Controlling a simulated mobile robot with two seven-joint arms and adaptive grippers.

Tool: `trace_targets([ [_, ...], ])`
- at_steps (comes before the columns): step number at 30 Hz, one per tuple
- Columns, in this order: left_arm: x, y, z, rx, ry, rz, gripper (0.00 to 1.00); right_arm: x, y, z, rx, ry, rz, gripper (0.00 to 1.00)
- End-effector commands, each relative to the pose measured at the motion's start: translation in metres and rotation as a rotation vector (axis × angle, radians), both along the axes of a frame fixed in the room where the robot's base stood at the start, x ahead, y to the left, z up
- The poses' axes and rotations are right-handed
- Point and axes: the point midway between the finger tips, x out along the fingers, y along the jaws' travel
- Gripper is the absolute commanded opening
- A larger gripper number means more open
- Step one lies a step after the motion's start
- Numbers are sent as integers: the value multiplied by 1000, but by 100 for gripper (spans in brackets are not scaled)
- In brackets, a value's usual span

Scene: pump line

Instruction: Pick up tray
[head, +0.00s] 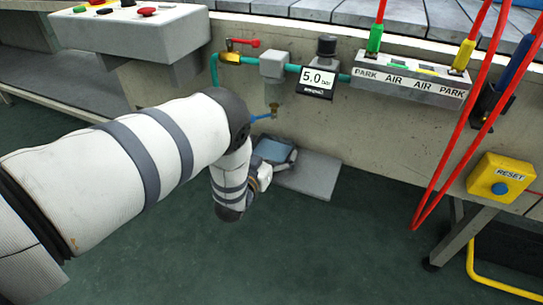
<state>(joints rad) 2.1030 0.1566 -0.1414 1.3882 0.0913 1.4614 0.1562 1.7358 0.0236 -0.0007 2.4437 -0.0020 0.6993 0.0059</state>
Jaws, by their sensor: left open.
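A small blue-grey tray (273,150) with a dark rim sits low by the wall, under the blue-handled drain tap. It appears to rest on the left part of a pale grey slab (318,176). My left gripper (283,164) is at the near side of the tray, its jaws open. My forearm and wrist hide part of the gripper and the tray's left side, so I cannot tell whether the fingers touch the tray. My right gripper is not in view.
Above the tray, an air filter unit (273,66), a 5.0 bar gauge (317,80) and a PARK/AIR block (410,78) are fixed to the wall. The green floor (330,245) in front is clear.

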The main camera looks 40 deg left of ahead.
Motion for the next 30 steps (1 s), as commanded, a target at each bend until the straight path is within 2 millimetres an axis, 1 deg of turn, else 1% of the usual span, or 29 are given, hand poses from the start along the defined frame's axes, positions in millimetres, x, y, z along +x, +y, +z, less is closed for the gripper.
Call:
trace_targets([
  [3, 0, 0, 1, 0, 0, 0, 100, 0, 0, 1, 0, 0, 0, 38],
  [5, 0, 0, 1, 0, 0, 0, 86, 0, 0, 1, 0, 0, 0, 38],
  [6, 0, 0, 1, 0, 0, 0, 77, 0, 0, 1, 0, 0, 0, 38],
  [8, -1, 0, 1, 0, 0, 0, 64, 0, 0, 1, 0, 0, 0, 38],
  [9, -1, 0, 1, 0, 0, 0, 59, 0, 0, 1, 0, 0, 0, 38],
  [17, -1, 0, 2, 0, 0, 0, 59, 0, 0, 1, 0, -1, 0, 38],
  [20, -4, -1, 9, -1, 0, 1, 59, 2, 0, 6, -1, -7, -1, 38],
  [23, -4, -1, 25, -1, -4, 1, 59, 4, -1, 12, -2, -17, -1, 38],
  [30, -4, -1, 75, -1, -5, 0, 59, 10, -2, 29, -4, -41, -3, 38],
])
